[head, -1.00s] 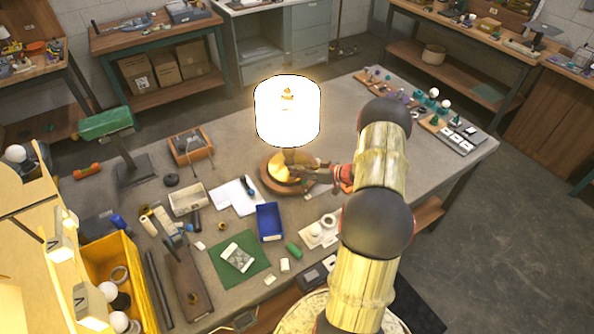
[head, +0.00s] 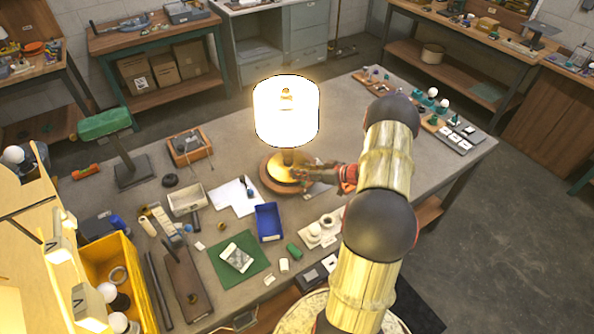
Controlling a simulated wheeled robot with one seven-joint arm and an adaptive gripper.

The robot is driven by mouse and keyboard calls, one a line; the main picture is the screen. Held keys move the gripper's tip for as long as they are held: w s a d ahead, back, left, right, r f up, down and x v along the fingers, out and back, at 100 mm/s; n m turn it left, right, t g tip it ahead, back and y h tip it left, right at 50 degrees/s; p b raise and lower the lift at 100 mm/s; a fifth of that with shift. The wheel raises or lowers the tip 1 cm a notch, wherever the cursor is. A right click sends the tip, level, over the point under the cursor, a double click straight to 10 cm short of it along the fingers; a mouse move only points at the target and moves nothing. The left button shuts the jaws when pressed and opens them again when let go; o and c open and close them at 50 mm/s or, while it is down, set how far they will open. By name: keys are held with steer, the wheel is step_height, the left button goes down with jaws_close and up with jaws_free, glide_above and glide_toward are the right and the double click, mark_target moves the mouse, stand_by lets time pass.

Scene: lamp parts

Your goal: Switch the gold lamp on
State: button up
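The gold lamp (head: 286,110) stands upright on the workbench, its white cylindrical shade glowing brightly. Its round base (head: 284,176) has a wooden rim and a lit gold top. My gripper (head: 308,174) is low at the right side of the base, reaching in from the right. The fingertips are small and partly blend with the base, so I cannot tell whether they touch it or how far apart they are. No switch can be made out.
Left of the lamp are papers (head: 235,196), a blue tray (head: 269,222), a green mat (head: 240,258) and a green desk lamp (head: 105,126). A yellow bin (head: 133,262) is at front left. A board with bulbs (head: 433,112) lies at right. Bench behind the lamp's right is clear.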

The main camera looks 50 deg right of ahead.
steer(key=v, duration=0.9)
steer(key=shift+s, duration=0.25)
steer(key=shift+s, duration=0.1)
